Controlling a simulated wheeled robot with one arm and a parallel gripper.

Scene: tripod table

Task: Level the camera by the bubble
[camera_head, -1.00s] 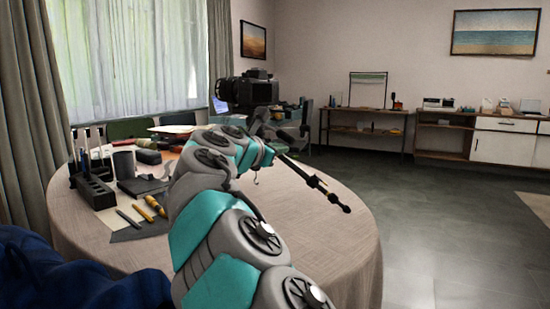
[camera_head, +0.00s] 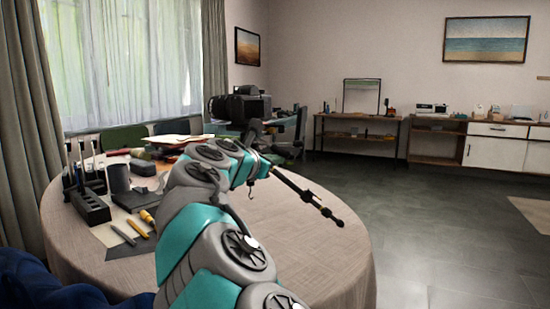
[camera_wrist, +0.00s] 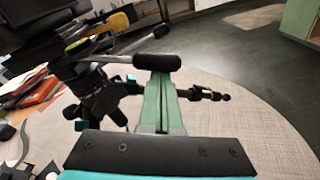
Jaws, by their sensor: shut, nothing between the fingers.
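The black camera (camera_head: 238,107) stands above the far part of the round table in the head view; its dark underside (camera_wrist: 35,30) fills the upper left of the wrist view. Below it is the black tripod head (camera_wrist: 100,95) with levers and knobs. A handle with a black grip (camera_wrist: 157,61) crosses at the tips of my gripper (camera_wrist: 158,74). My gripper's green fingers are together, with nothing between them. A thin black rod with gold bands (camera_wrist: 205,94) shows right of the fingers, also in the head view (camera_head: 305,193).
The round table (camera_head: 310,255) has a beige cloth. At its left are a black holder (camera_head: 90,207), a dark mug (camera_head: 118,178), yellow and grey markers and a stack of papers (camera_head: 170,139). The table's right front is clear. Open floor (camera_head: 430,225) lies to the right.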

